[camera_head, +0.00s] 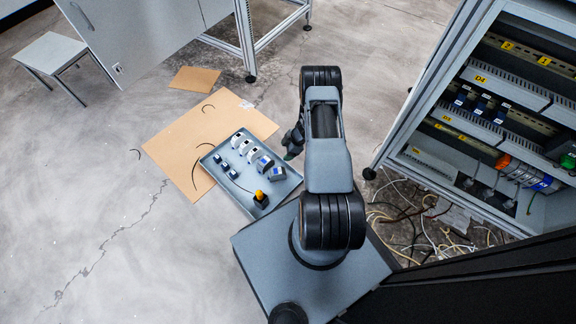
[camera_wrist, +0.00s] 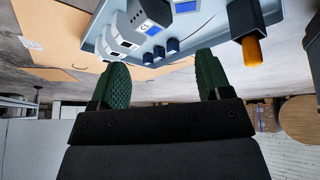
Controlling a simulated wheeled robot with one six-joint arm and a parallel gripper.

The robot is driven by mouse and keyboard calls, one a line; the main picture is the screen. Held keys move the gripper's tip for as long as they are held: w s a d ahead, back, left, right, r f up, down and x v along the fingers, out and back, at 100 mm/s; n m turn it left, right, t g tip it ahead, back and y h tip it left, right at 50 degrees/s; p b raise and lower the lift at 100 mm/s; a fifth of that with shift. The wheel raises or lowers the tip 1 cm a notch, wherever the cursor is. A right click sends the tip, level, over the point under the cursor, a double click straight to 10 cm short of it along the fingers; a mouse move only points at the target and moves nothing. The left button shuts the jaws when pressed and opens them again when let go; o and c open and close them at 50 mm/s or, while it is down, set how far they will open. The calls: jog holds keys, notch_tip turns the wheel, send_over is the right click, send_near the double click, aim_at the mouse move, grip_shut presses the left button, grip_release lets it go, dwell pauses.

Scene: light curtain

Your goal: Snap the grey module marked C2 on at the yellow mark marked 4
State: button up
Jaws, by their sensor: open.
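My gripper (camera_head: 293,143) hangs beside the tray (camera_head: 211,168) in the head view. In the wrist view my gripper (camera_wrist: 162,64) has its green fingers wide apart with nothing between them. Grey modules with blue faces, one (camera_head: 264,163) and another (camera_head: 277,173), stand at the right end of a row in the tray. In the wrist view one grey module (camera_wrist: 131,26) carries a small label that seems to read C1; another (camera_wrist: 186,6) is cut off by the top edge. I cannot tell which is C2. Several yellow marks (camera_head: 446,118) show in the cabinet; I cannot make out a 4 for sure.
White modules (camera_head: 245,147), small blue parts (camera_head: 226,170) and a yellow-orange knob on a black block (camera_head: 261,196) share the tray. The open cabinet (camera_head: 425,95) stands right, with rails, fitted modules (camera_head: 481,104) and loose cables (camera_head: 420,215) below. Cardboard (camera_head: 185,140) lies under the tray.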

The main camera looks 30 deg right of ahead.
jog(key=b, duration=0.1)
send_near(278, 171)
jog(key=shift+n+g+y, duration=0.3)
jog(key=shift+g+y, duration=0.1)
jog(key=shift+w+d+b+x, duration=0.15)
jog(key=shift+b+x, duration=0.75)
jog(key=shift+x, duration=0.55)
jog(key=shift+w+d+b+x, duration=0.15)
jog(key=shift+b+x, duration=0.75)
jog(key=shift+x, duration=0.6)
jog(key=shift+w+d+b+x, duration=0.15)
jog(key=shift+b+x, duration=0.75)
jog(key=shift+x, duration=0.55)
jog(key=shift+f, duration=0.15)
jog(key=c, duration=0.9)
jog(key=shift+c, duration=0.4)
